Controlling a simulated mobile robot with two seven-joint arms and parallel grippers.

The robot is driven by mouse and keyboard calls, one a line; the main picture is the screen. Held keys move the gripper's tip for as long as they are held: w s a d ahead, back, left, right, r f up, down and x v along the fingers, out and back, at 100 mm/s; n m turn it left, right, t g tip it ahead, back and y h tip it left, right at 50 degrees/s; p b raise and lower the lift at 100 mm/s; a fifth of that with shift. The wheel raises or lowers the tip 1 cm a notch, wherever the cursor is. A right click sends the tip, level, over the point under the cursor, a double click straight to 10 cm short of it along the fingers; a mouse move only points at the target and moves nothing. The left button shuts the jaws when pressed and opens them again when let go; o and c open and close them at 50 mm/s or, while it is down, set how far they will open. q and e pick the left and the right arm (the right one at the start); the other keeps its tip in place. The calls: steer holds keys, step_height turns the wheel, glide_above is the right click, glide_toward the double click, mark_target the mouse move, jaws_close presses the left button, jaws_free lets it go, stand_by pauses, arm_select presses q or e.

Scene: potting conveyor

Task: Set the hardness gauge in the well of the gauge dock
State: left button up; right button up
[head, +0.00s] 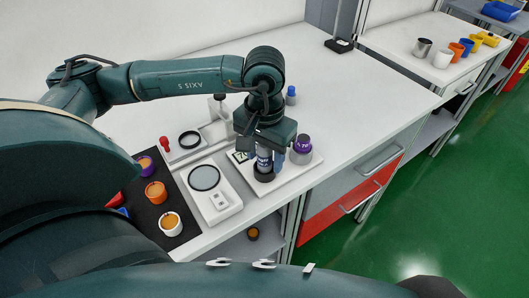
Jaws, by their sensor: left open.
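My left gripper (264,167) points down over the white gauge dock (292,177) near the bench's front edge. Its fingers are open on either side of a small pale and blue upright cylinder (264,155), which looks like the hardness gauge. A dark round ring or base (264,173) shows at its foot; I cannot tell whether this is the well's rim or part of the gauge. The gripper partly hides the gauge. My right gripper is not in view.
A white device with a round grey plate (205,178) stands left of the dock. Orange, white and purple cups stand on a black mat (180,208). A red-topped piece (164,143) and a blue-topped bottle (291,95) stand behind.

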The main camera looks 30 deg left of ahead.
arm_select(q)
steer(key=shift+r+p, duration=0.3)
steer(key=shift+r, duration=0.05)
step_height(320, 180, up, 11)
steer(key=shift+f+b, duration=0.1)
steer(key=shift+b, duration=0.4)
steer(key=shift+r, duration=0.45)
